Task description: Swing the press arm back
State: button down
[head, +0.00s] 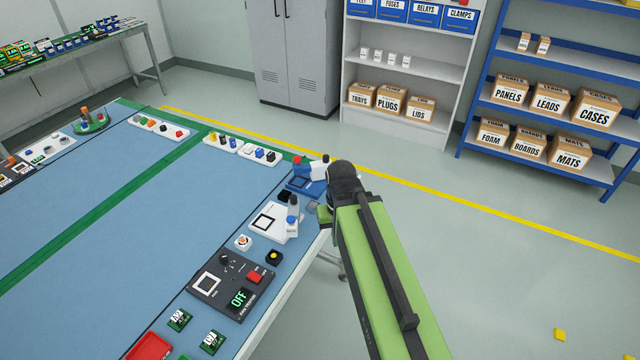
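A white press-like fixture (262,229) with a black square outline stands on the right side of the blue table. A grey upright part (294,211) with a blue knob rises at its right edge; it looks like the press arm, though I cannot be sure. A blue device (298,186) with red and white parts stands just behind it. My green and black arm reaches in from the lower right and ends beside these two. A small part of my gripper end (322,213) shows just right of the grey part. Its fingers are mostly hidden, and contact cannot be told.
A dark control panel (232,284) reading OFF lies in front of the fixture, with two small round items between. White trays of parts (158,129) line the far edge. The blue table middle is clear. Shelves (545,95) stand behind, beyond open floor.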

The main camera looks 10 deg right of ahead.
aim_at(317, 169)
jog(key=z, duration=0.45)
jog(key=k, duration=0.1)
jog(key=u, duration=1)
jog(key=i, duration=0.7)
jog(key=u, duration=0.7)
